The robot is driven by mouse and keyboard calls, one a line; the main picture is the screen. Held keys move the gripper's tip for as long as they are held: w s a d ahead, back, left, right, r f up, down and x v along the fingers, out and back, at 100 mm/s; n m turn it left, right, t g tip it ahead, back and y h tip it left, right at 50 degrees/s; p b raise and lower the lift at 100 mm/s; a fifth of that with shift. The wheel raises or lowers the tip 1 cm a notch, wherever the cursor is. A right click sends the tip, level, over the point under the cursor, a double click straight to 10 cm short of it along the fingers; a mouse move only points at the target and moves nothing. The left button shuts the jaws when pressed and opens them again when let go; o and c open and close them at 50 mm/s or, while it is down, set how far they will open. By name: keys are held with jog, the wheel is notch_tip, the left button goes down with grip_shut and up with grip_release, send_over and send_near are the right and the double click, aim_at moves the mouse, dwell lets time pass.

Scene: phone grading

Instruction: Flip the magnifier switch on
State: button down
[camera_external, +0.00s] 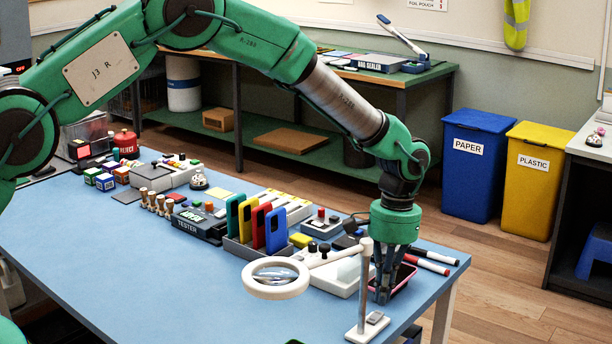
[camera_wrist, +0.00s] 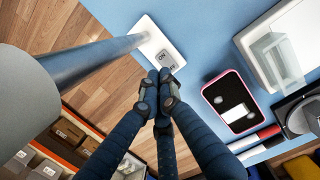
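The magnifier has a white ring lens (camera_external: 276,278) on an arm, a grey post (camera_external: 365,285) and a white base (camera_external: 352,336) near the table's right edge. Its small grey switch (camera_external: 374,318) sits on the base beside the post. In the wrist view the switch (camera_wrist: 165,58) shows the word ON and a partly hidden second label. My gripper (camera_external: 382,298) points down just behind the base. In the wrist view my gripper (camera_wrist: 160,76) has its fingertips together, empty, beside the switch's lower end. Contact with the switch and its setting cannot be told.
A pink-rimmed tray (camera_external: 403,281) and red and black markers (camera_external: 425,264) lie right of my gripper. The phone rack (camera_external: 236,248) stands further back. The blue table (camera_external: 170,275) is clear at front left.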

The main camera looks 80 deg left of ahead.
notch_tip(320, 180, up, 8)
jog(key=shift+w, duration=0.15)
dwell(0.6)
jog(key=s+d+r+m+t+p, duration=0.1)
jog(key=s+d+r, duration=0.5)
jog(key=r, duration=0.5)
jog(key=s+d+r+m+t+y+p, duration=0.1)
jog(key=s+d+r+m, duration=0.1)
jog(key=s+d+r, duration=0.6)
jog(key=s+d+r+m+t+p, duration=0.1)
jog(key=s+d+r, duration=0.3)
jog(key=r, duration=0.9)
jog(key=s+d+r+m+t+p, duration=0.1)
jog(key=s+d+r, duration=0.3)
jog(key=s, duration=0.2)
jog(key=s+d+r+m+t+p, duration=0.1)
jog(key=s+d+r, duration=0.25)
jog(key=s, duration=0.35)
jog(key=s+d+m+t+p, duration=0.1)
jog(key=s+d, duration=0.1)
jog(key=s, duration=0.6)
jog(key=s+d+m+p, duration=0.1)
jog(key=s+d+m, duration=0.1)
jog(key=s, duration=0.6)
jog(key=shift+s+d+f+t, duration=0.15)
jog(key=shift+d+f+t, duration=0.25)
jog(key=shift+d, duration=0.35)
